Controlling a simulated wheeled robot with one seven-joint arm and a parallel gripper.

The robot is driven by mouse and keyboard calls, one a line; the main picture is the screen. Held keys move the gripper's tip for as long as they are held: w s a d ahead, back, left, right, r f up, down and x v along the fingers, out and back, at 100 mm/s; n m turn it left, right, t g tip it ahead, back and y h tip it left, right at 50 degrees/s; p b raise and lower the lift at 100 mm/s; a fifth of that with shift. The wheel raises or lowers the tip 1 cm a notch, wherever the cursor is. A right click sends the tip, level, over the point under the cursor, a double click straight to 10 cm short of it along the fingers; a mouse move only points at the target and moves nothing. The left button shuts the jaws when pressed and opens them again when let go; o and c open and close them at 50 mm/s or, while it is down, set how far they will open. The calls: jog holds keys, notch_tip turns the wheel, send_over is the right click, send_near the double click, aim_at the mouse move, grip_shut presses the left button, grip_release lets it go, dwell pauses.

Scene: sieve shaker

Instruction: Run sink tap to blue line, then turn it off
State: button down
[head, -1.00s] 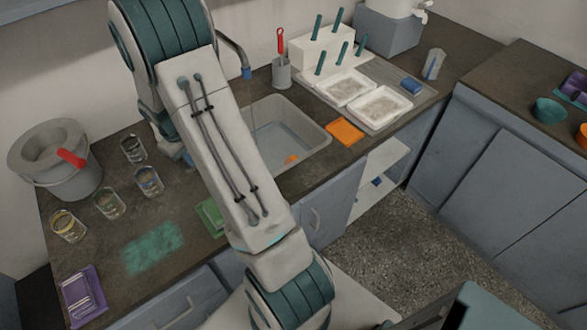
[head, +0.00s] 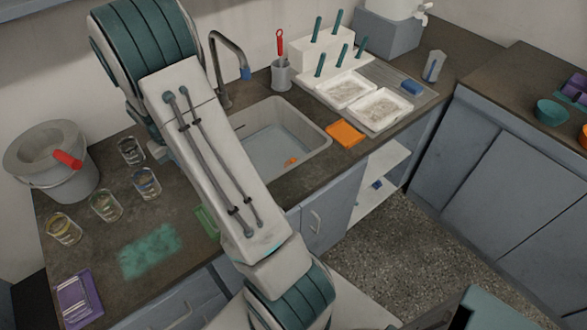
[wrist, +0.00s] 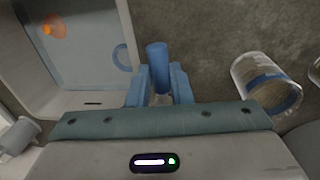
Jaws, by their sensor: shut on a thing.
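The sink (head: 318,133) is a pale basin in the counter, with a small orange thing (head: 291,161) inside. The tap (head: 234,45) is a grey curved spout with a blue tip, over the basin. I see no stream below it now. In the wrist view my gripper (wrist: 158,88) is shut on an upright blue cylinder, which looks like the tap handle (wrist: 157,62), beside the sink's edge (wrist: 95,101). A blue ring (wrist: 121,57) shows on the basin. A blue line around the wall is not clear. In the head view my arm hides the gripper.
A glass beaker with a blue band (wrist: 262,78) stands close right of my gripper. Several beakers (head: 106,205) and a grey bucket (head: 50,180) stand on the left counter. An orange cloth (head: 345,134) and white trays (head: 380,108) lie right of the sink.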

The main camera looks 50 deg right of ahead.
jog(key=shift+a, duration=0.15)
jog(key=c, duration=1.2)
grip_release()
jog(key=shift+a, duration=0.1)
jog(key=shift+c, duration=0.2)
jog(key=shift+d+r, duration=0.1)
jog(key=shift+d, duration=0.1)
notch_tip(320, 180, up, 14)
jog(key=a+b, duration=0.1)
jog(key=a, duration=0.1)
jog(key=shift+w+a+f, duration=0.15)
jog(key=shift+w+f, duration=0.1)
jog(key=shift+w, duration=0.05)
